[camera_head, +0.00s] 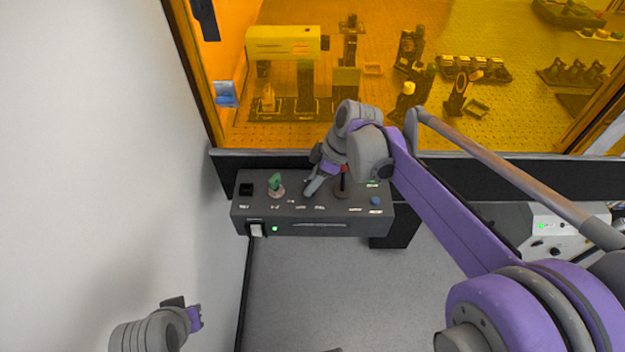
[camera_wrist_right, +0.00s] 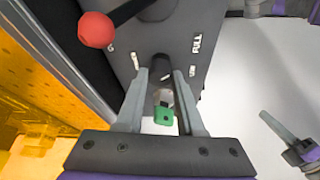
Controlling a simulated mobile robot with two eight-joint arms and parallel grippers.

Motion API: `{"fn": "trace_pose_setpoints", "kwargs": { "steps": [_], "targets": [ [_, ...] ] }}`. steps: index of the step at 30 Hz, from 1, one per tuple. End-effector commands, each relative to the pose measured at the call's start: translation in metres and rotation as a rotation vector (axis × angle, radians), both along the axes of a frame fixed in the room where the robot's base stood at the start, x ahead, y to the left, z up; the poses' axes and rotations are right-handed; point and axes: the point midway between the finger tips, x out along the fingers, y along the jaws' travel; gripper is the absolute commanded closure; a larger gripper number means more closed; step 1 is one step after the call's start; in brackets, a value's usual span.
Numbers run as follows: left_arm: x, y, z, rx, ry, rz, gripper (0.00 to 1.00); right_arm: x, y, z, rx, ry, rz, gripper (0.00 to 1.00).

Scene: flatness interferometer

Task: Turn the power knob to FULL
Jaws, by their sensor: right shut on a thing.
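The control box (camera_head: 310,228) stands below the amber window, with a row of labelled controls on top. My right gripper (camera_head: 313,188) reaches down onto its middle and hides the power knob in the head view. In the right wrist view, the fingers of my right gripper (camera_wrist_right: 161,78) are shut on the dark power knob (camera_wrist_right: 160,70). The FULL label (camera_wrist_right: 197,43) is printed beyond the knob, to its right. Which way the knob points is not clear. My left gripper (camera_head: 190,312) hangs at the lower left, away from the box; its jaw state is unclear.
A red-ball lever (camera_wrist_right: 96,30) stands close to my right gripper. A green key-like control (camera_head: 275,183) is left of it on the box, and a blue button (camera_head: 376,201) is at the right. The amber window (camera_head: 400,130) rises behind. The floor in front is clear.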

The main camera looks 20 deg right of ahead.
Motion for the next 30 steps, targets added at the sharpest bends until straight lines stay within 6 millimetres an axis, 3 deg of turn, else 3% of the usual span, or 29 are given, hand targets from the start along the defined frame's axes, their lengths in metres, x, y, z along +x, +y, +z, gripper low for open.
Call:
{"fn": "trace_pose_setpoints", "kwargs": {
  "steps": [13,14,18,30],
  "targets": [
    [0.0,0.0,0.0002,0.0,0.0,0.0,1.0,0.0002,-0.0005,0.0,-0.002,-0.001,0.01,1.0],
    [0.0,0.0,0.0002,0.0,0.0,0.0,1.0,0.0002,-0.0003,0.0,-0.002,-0.001,0.01,0.58],
    [0.0,0.0,0.0001,0.0,0.0,0.0,1.0,0.0001,-0.0003,0.0,-0.002,-0.001,0.009,0.33],
    [0.0002,0.0,0.0012,0.0,0.0,0.0,1.0,-0.0015,-0.0033,0.0079,-0.001,0.0,0.007,0.33]
  ]
}}
